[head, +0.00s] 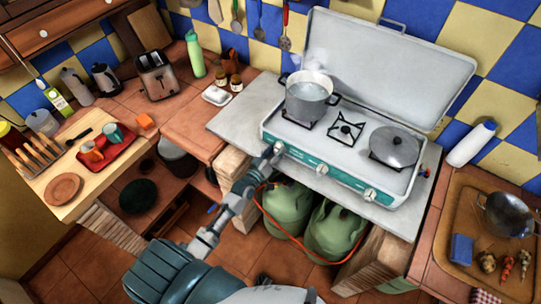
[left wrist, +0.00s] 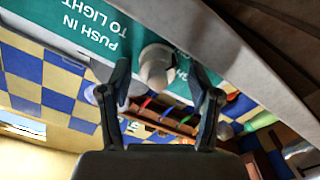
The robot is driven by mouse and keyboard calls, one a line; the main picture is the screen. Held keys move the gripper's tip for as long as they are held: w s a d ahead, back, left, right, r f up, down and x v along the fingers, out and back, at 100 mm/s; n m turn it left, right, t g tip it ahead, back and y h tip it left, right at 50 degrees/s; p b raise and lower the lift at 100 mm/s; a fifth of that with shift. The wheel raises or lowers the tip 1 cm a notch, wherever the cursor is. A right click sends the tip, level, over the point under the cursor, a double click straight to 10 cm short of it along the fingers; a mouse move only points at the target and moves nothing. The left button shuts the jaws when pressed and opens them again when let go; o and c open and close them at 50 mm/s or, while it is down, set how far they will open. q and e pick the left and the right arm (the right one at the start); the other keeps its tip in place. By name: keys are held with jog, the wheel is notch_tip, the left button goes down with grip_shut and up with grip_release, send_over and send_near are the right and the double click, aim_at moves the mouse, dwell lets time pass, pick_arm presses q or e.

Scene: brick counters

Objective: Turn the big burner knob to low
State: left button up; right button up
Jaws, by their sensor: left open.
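The camping stove (head: 345,150) stands on a grey counter with its lid raised. Its green front panel carries a left knob (head: 280,147), a middle knob (head: 322,169) and a right knob (head: 370,194). A steaming pot (head: 307,97) sits on the left burner and a lidded pan (head: 394,147) on the right one. My left gripper (head: 270,153) is at the left knob, below the panel's left end. In the left wrist view, the open fingers of my left gripper (left wrist: 163,88) stand on either side of a pale knob (left wrist: 155,66). Contact cannot be told. My right gripper is not in view.
Green gas bottles (head: 288,208) with an orange hose stand under the counter. The grey counter edge (left wrist: 265,75) runs close beside the gripper in the left wrist view. A tray (head: 462,208) holds a metal bowl.

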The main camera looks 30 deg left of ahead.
pick_arm(q)
jog(key=s+a, duration=0.1)
jog(key=s, duration=1)
jog(key=shift+s, duration=0.3)
jog(key=shift+f, duration=0.15)
jog(key=s+d+f+m+g, duration=0.1)
jog(key=s+f+g, duration=0.3)
jog(key=f, duration=0.8)
jog(key=s+f+m+g+y, duration=0.15)
jog(key=s+f, duration=0.35)
jog(key=f, duration=0.6)
jog(key=s+d+f+m+g, duration=0.1)
jog(key=s+f+g, duration=0.35)
jog(key=f, duration=0.75)
jog(key=s+d+f+m+g, duration=0.1)
jog(key=s+f+g, duration=0.1)
jog(key=s+f, duration=0.3)
jog(key=s+d+f+m+g, duration=0.2)
jog(key=s+f, duration=0.3)
jog(key=s, duration=0.9)
jog(key=s+d+f+m+g, duration=0.1)
jog(key=s+f+g, duration=0.2)
jog(key=s, duration=0.7)
notch_tip(320, 180, down, 2)
jog(key=shift+d+f, duration=0.15)
jog(key=shift+d, duration=0.25)
